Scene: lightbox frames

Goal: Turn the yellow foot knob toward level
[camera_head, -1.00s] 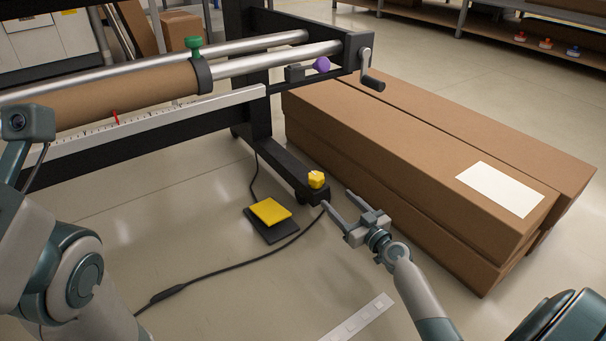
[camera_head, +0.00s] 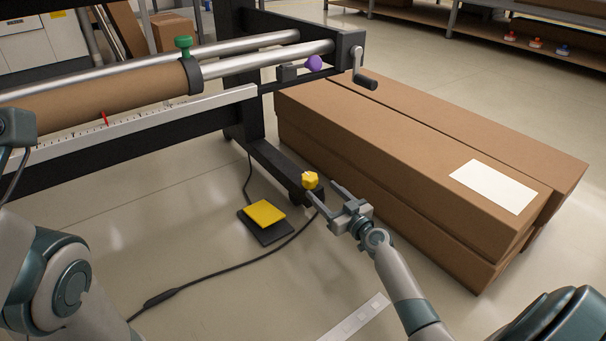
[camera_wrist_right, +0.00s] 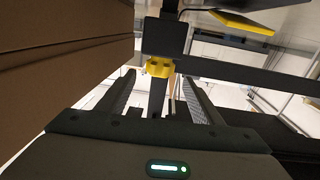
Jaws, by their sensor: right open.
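The yellow foot knob (camera_head: 310,180) sits on top of the end of the black frame foot (camera_head: 284,168). In the right wrist view the knob (camera_wrist_right: 160,67) shows ahead of the fingers, against the dark end of the foot. My right gripper (camera_head: 322,191) is open, with its fingertips close to the knob on its near right side. The jaws look empty; whether a fingertip touches the knob I cannot tell. The right wrist view shows both fingers (camera_wrist_right: 160,85) apart. My left arm comes in at the left edge, but its gripper is out of view.
Long cardboard boxes (camera_head: 400,150) lie close to the right of the foot and gripper. A yellow-topped pedal (camera_head: 264,213) with a black cable lies on the floor to the left. A roll on a bar (camera_head: 110,100) spans the frame above. Floor in front is mostly clear.

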